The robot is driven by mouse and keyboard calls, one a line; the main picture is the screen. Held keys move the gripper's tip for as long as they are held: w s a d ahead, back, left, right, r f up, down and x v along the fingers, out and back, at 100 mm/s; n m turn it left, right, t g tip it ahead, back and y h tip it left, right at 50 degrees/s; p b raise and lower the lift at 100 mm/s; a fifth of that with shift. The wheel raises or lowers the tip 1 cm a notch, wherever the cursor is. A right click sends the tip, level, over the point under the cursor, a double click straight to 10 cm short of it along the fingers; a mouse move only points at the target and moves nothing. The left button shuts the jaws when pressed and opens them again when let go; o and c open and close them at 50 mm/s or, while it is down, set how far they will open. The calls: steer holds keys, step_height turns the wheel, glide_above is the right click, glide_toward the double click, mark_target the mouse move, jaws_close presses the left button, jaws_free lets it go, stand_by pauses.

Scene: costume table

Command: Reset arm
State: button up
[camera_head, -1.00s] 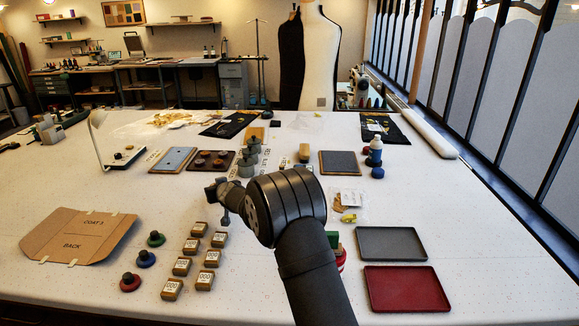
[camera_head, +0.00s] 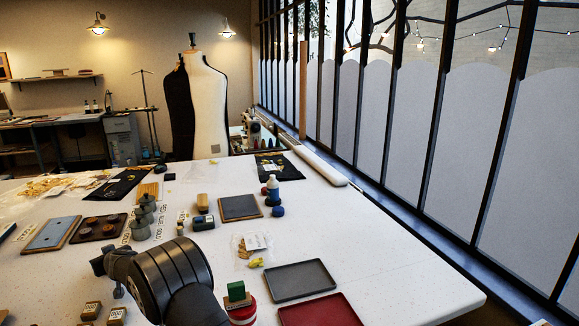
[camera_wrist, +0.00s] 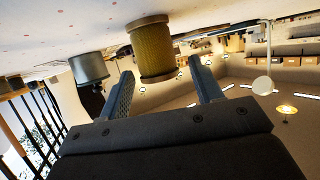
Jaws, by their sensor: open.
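My gripper (camera_wrist: 161,67) is open in the wrist view, its two dark fingers apart with a clear gap. A yellow-gold spool (camera_wrist: 155,50) with tan ends shows beyond the gap, and the fingers do not close on it. A grey cylinder (camera_wrist: 89,68) shows left of the left finger. The wrist picture is upside down, with the white table at the top. In the head view my arm rises from the bottom, and my gripper (camera_head: 110,264) points left over the table; its fingers are mostly hidden behind my wrist.
Grey weights (camera_head: 142,228) and a dark tray (camera_head: 84,237) with brown discs stand beyond my gripper. A grey tray (camera_head: 299,280), a red tray (camera_head: 335,314) and a green block (camera_head: 236,291) lie right of my arm.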

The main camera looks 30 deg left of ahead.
steer(key=shift+w+a+f, duration=0.1)
steer(key=shift+a+f, duration=0.05)
steer(key=shift+a, duration=0.2)
steer(key=shift+f, duration=0.2)
stand_by(0.4)
steer(key=shift+r, duration=0.2)
steer(key=shift+v, duration=1.9)
steer(key=shift+a+f, duration=0.1)
steer(key=shift+a, duration=0.05)
